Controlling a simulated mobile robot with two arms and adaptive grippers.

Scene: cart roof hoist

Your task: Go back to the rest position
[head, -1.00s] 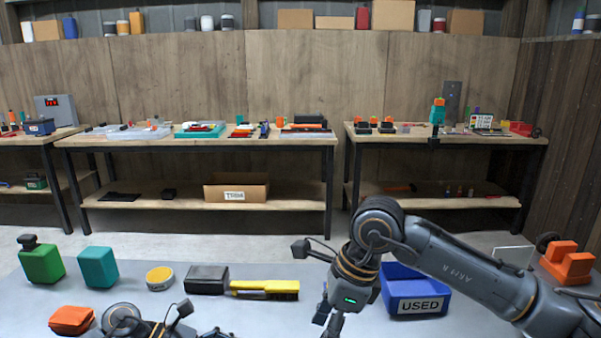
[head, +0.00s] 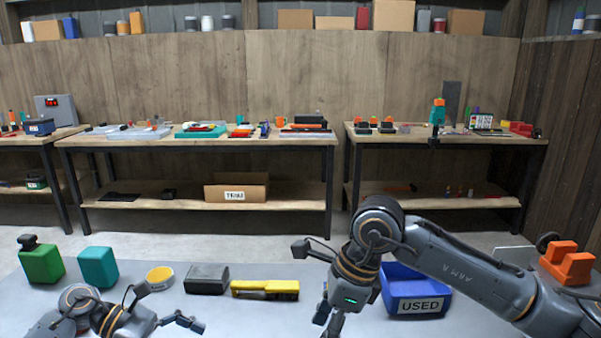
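My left gripper (head: 184,322) is low at the bottom left, over the grey table, with its fingers pointing right. Its fingers are small and partly cut off, so I cannot tell whether it is open. My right gripper (head: 330,322) points down in front of the blue USED bin (head: 418,304), to its left. The lower frame edge cuts off its fingertips, and I cannot tell whether it is open. I see no object held in either gripper.
On the near table stand a green canister (head: 42,264), a teal block (head: 98,267), a yellow round tin (head: 160,278), a black box (head: 206,280), a yellow tool (head: 265,290) and an orange part (head: 567,265). Workbenches (head: 200,142) line the back wall.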

